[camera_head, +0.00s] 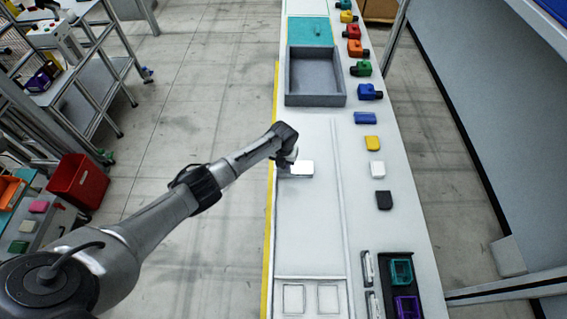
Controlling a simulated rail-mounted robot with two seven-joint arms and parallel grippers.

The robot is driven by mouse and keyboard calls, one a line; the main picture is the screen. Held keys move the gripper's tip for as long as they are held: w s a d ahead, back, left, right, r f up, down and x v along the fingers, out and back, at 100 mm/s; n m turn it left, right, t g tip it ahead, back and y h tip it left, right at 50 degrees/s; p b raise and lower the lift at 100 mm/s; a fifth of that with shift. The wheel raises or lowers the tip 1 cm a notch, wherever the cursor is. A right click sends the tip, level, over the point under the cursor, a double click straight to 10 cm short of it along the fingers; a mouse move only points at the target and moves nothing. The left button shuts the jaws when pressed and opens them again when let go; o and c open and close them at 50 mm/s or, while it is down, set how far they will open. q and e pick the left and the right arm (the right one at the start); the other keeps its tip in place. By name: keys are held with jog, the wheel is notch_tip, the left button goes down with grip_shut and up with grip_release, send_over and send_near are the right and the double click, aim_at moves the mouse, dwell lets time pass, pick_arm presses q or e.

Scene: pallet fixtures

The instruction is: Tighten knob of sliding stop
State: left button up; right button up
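My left arm reaches in from the lower left, and its dark gripper end (288,150) is over the left edge of the long white bench (315,220). A small white block (302,168), perhaps the sliding stop, lies right beside and partly under the gripper end. A pale rounded part shows at the gripper's tip; I cannot tell whether it is the knob or part of the gripper. The fingers are too small and hidden to tell whether they are open or shut, or touching the block. My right gripper is not in view.
A grey open tray (315,98) and a teal panel (310,32) lie farther up the bench. Several coloured blocks line its right side, including a blue one (370,92). Teal (401,257) and purple bins stand at lower right. The bench surface below the white block is clear.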

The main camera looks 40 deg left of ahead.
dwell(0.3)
pick_arm(q)
jog(key=o, duration=0.9)
notch_tip(320, 180, up, 14)
jog(key=shift+f+p, duration=0.1)
jog(key=shift+p, duration=0.4)
